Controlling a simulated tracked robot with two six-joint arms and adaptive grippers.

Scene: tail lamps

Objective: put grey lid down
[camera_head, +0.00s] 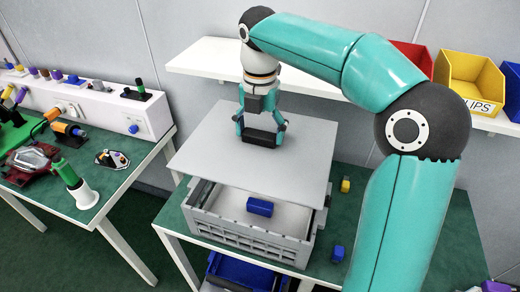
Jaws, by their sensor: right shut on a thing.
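The grey lid (215,155) is a flat grey panel in the middle of the view. My right gripper (262,132) is shut on a dark handle at the lid's upper middle. The lid lies over the back part of a grey crate (250,240), and the crate's front part is open below it. A blue block (260,206) lies inside the crate near the front. I cannot tell whether the lid touches the crate's rim. My left gripper is not in view.
The crate stands on a green-topped table (175,217). A yellow part (345,185) and a blue part (338,253) lie to its right. A white shelf (205,57) with red and yellow bins (468,80) is behind. Another bench (110,175) with tools stands left.

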